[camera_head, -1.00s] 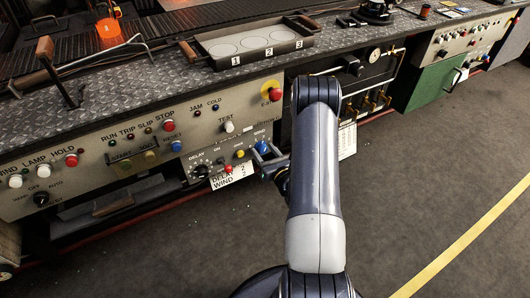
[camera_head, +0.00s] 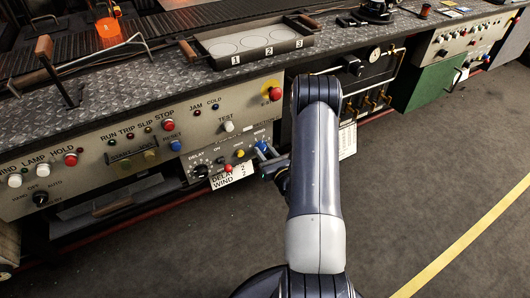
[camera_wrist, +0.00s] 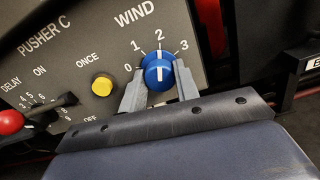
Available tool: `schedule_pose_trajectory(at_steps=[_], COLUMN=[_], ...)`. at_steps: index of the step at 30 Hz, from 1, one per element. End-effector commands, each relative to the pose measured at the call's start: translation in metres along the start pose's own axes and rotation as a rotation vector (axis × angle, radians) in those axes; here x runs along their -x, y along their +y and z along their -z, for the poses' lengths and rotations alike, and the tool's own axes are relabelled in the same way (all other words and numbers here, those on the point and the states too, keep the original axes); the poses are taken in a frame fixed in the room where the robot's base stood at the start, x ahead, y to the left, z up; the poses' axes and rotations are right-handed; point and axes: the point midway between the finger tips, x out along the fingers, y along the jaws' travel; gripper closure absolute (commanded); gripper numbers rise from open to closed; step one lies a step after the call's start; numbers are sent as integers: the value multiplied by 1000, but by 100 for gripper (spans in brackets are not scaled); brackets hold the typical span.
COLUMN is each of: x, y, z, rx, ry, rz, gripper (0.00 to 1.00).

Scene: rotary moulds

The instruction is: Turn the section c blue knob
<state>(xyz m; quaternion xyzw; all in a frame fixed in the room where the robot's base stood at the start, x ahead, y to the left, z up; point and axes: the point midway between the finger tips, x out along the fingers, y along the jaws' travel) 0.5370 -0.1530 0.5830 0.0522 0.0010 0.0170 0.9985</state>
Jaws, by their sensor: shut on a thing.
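The blue knob (camera_wrist: 158,72) sits on the grey panel under the word WIND, with a dial marked 0 to 3. The panel reads PUSHER C. The white line on the knob points up, near the 2. My gripper (camera_wrist: 160,80) is shut on the knob, with one finger at its left side and one at its right. In the head view the blue knob (camera_head: 262,145) shows only in part behind my gripper (camera_head: 265,153), at the right end of the lower panel.
A yellow button (camera_wrist: 102,85) marked ONCE is left of the knob. A black lever and a red ball (camera_wrist: 9,122) are further left, by the DELAY scale. A red part (camera_wrist: 211,25) stands close on the right. The floor (camera_head: 420,190) to the right is clear.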

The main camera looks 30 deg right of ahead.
Motion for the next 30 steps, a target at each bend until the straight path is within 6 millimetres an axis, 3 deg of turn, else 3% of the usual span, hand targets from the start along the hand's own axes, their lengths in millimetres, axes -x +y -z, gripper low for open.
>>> schedule_pose_trajectory(at_steps=[8, 30], x=[0, 0], y=[0, 0], z=[4, 5], rx=[151, 846], ry=[-2, -4], rz=[-1, 1], gripper=[93, 93])
